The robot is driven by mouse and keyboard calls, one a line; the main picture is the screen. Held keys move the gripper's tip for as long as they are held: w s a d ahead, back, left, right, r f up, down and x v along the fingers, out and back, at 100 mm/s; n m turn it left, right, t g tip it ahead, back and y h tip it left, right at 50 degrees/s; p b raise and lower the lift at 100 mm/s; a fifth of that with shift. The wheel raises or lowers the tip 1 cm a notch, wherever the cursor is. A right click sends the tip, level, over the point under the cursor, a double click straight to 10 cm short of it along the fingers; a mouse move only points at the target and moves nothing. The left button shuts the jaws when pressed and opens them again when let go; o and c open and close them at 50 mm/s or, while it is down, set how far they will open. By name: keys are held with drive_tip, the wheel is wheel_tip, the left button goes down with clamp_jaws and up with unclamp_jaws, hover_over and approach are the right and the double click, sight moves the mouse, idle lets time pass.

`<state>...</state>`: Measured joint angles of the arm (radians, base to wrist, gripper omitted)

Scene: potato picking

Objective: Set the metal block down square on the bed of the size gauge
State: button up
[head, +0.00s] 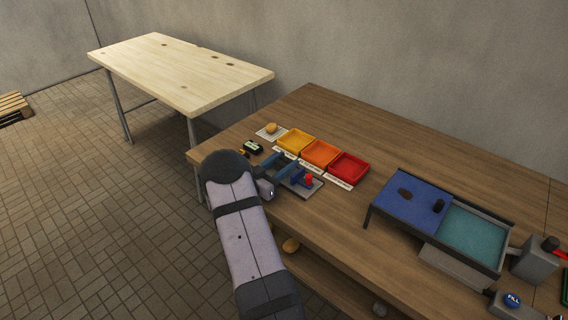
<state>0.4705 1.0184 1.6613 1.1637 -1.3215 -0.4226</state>
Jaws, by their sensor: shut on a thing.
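The size gauge (312,190) lies on the wooden table near its front edge, left of centre. It has a flat grey bed, blue upright parts and a red knob (309,180). My arm comes up from the bottom of the head view, and my gripper (267,188) is at the gauge's left front side. Only a small grey part of the gripper shows past the arm; its fingertips are mostly hidden. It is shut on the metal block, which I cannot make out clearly. I cannot tell whether the block touches the bed.
Yellow (296,141), orange (320,153) and red (349,167) trays stand behind the gauge. A potato (271,128) lies on a white card, near a small dark device (252,147). A blue-topped unit (411,205) with a teal basin (474,234) stands right. Table behind the trays is clear.

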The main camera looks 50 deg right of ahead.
drive_tip(key=shift+f, duration=0.25)
drive_tip(key=shift+f, duration=0.1)
drive_tip(key=shift+f, duration=0.15)
drive_tip(key=o, duration=1)
drive_tip(key=shift+o, duration=0.2)
drive_tip(key=shift+r, duration=0.3)
drive_tip(key=shift+a+f, duration=0.15)
drive_tip(key=shift+a, duration=0.2)
drive_tip(key=a, duration=0.3)
drive_tip(key=a+b, duration=0.1)
drive_tip(key=a, duration=0.3)
drive_tip(key=a+b, duration=0.1)
drive_tip(key=a, duration=0.3)
drive_tip(key=shift+a+r, duration=0.15)
drive_tip(key=shift+r, duration=0.2)
